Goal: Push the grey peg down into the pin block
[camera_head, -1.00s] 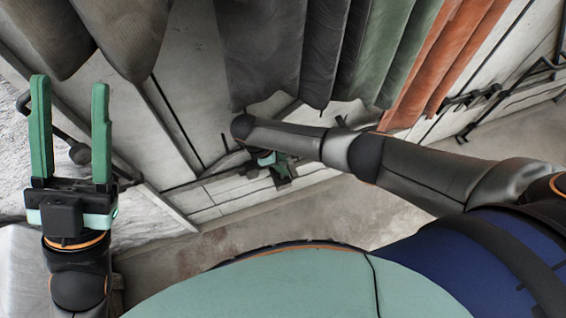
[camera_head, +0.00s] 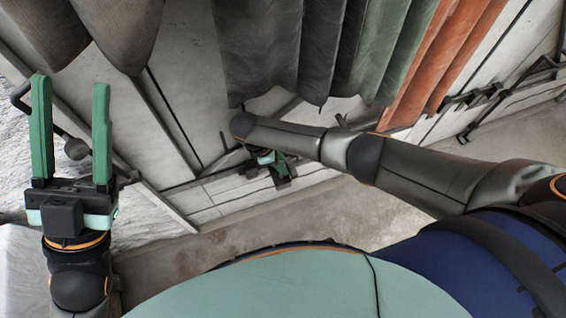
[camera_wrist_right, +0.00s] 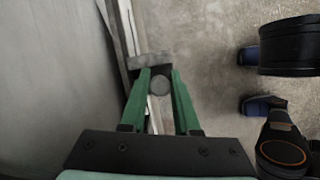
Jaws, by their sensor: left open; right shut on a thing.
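The grey peg (camera_wrist_right: 160,85) shows as a round grey end between the green fingertips of my right gripper (camera_wrist_right: 160,76) in the right wrist view. The gripper is shut on it. A darker grey block (camera_wrist_right: 152,71), which looks like the pin block, lies just behind the peg; I cannot tell how deep the peg sits in it. In the head view my right gripper (camera_head: 280,170) is small and partly hidden by my right arm, and the peg cannot be made out. My left gripper (camera_head: 71,84) is open and empty at the left, fingers pointing up.
A pale panelled wall (camera_head: 185,110) with dark rails stands beyond both grippers. Dark, green and orange cloths (camera_head: 262,50) hang along the top. Bare concrete floor (camera_head: 205,250) is clear below. A dark bent bar with a knob (camera_head: 76,149) is close to the left gripper.

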